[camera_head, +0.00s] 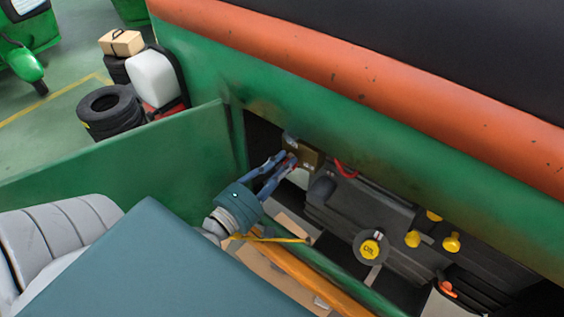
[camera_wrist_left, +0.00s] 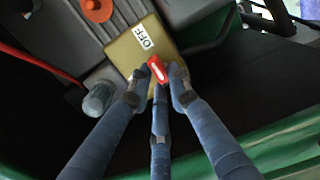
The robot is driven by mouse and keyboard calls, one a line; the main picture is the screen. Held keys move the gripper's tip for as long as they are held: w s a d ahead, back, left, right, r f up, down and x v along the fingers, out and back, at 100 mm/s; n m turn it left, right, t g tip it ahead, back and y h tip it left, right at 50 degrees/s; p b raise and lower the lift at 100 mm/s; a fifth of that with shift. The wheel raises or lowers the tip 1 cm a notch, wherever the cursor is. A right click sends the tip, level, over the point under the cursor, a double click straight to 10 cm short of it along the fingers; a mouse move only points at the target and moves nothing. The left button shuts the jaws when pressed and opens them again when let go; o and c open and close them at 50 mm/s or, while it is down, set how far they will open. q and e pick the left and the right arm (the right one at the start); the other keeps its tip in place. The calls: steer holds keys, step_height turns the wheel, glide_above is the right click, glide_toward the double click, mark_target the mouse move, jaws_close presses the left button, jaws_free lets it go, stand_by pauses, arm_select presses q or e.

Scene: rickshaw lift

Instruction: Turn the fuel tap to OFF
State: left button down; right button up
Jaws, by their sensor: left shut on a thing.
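The fuel tap's red lever (camera_wrist_left: 157,69) with a white stripe sits at the edge of a brass-coloured tap plate (camera_wrist_left: 133,57), which carries a white OFF label (camera_wrist_left: 143,37). The lever's striped end points up and left, roughly towards that label. My left gripper (camera_wrist_left: 157,80) has its blue fingers closed around the lever and hides its lower part. In the head view my left gripper (camera_head: 287,160) reaches into the dark opening under the seat, against the tap plate (camera_head: 305,153). My right gripper is not in view.
A dark engine (camera_head: 355,208) with yellow caps (camera_head: 452,241) fills the opening to the right. A red cable (camera_head: 346,171) runs just beside the tap. The open green panel (camera_head: 130,160) stands at the left. The green body's edge (camera_head: 370,130) is close above my gripper.

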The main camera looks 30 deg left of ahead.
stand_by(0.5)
arm_select(q)
steer(key=c, duration=1.6)
jaws_free()
steer(key=s, duration=0.8)
steer(key=s+a, duration=0.1)
steer(key=s, duration=0.3)
